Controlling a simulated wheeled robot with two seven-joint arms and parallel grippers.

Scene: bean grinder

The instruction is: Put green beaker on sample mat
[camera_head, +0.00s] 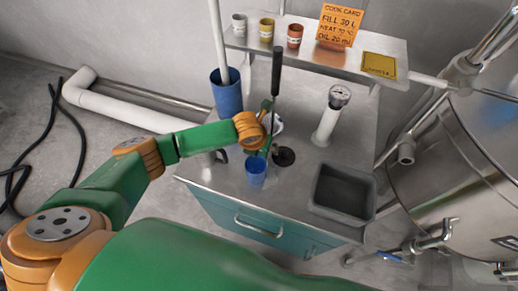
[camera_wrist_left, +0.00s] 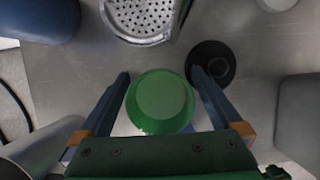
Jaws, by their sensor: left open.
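In the left wrist view the green beaker (camera_wrist_left: 162,100) appears as a round green shape between the two fingers of my left gripper (camera_wrist_left: 161,76). The fingers are apart, one on each side of it, with a gap visible. The yellow sample mat (camera_head: 379,65) lies at the right end of the raised shelf. My right gripper is not in view.
The shelf (camera_head: 350,60) holds small white (camera_head: 239,24), yellow (camera_head: 266,29) and red (camera_head: 295,36) beakers and an orange card (camera_head: 341,25). A black rod stand (camera_head: 277,75), gauge post (camera_head: 327,125), grey bin (camera_head: 342,192) and tall blue container (camera_head: 226,92) stand on the counter. A perforated strainer (camera_wrist_left: 143,15) is behind the beaker.

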